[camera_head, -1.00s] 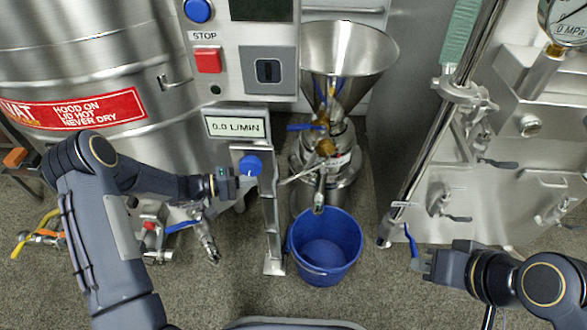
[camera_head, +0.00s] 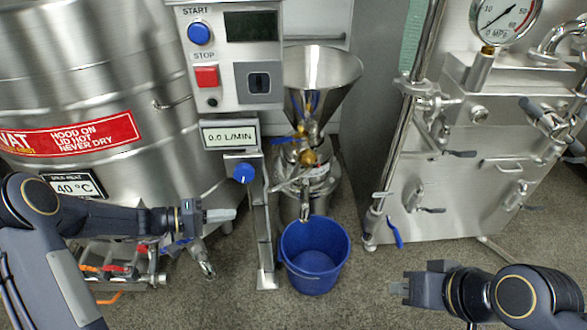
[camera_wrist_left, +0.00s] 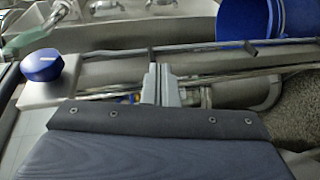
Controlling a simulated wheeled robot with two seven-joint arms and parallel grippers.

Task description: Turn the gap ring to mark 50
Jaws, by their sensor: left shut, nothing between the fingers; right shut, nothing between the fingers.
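The colloid mill (camera_head: 318,180) stands upright in the middle of the head view, with a steel hopper (camera_head: 320,72) on top. The gap ring is probably on the mill body below the hopper; its marks are too small to read. My left gripper (camera_head: 232,215) is shut and empty, left of the mill and just below the blue knob (camera_head: 244,173) on the post. In the left wrist view its fingers (camera_wrist_left: 168,84) are together, with the blue knob (camera_wrist_left: 42,65) at the left. My right gripper (camera_head: 394,288) is shut and empty, low at the right.
A blue bucket (camera_head: 314,258) stands on the floor before the mill. The flow display (camera_head: 216,134) reads 0.0 L/MIN above the post. A large steel vat (camera_head: 90,60) is at the left. A steel machine with a gauge (camera_head: 505,15) is at the right. Floor shows between.

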